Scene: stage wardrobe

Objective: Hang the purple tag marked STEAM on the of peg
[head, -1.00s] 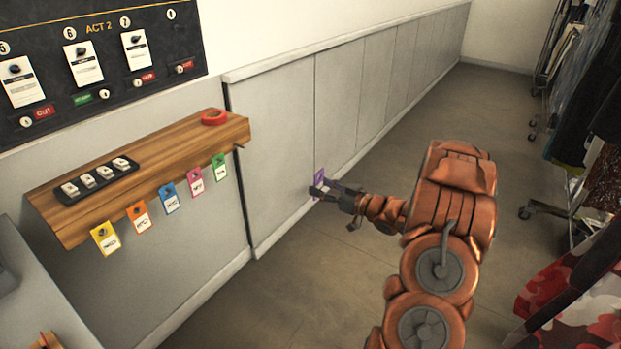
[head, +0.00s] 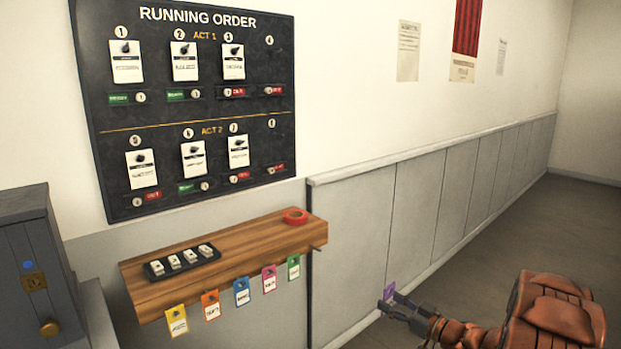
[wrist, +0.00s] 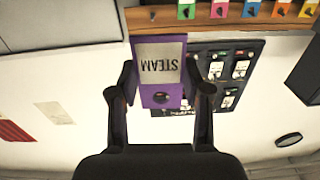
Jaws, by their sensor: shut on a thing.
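The purple tag marked STEAM (wrist: 160,88) is held between the fingers of my gripper (wrist: 160,92) in the wrist view, its lettering upside down there. In the head view my gripper (head: 392,306) is shut on the purple tag (head: 388,291), out in front of the grey wall panels, right of and lower than the wooden shelf (head: 225,255). Yellow (head: 176,321), orange (head: 211,306), blue (head: 242,291), pink (head: 269,279) and green (head: 293,267) tags hang along the shelf's front edge. A bare peg (head: 320,247) sticks out at the shelf's right end.
A Running Order board (head: 190,110) with cards and small labels is on the wall above the shelf. A red ring (head: 295,216) and a black tray (head: 157,273) of white pieces lie on the shelf. A grey cabinet (head: 35,270) stands left. Floor at right is clear.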

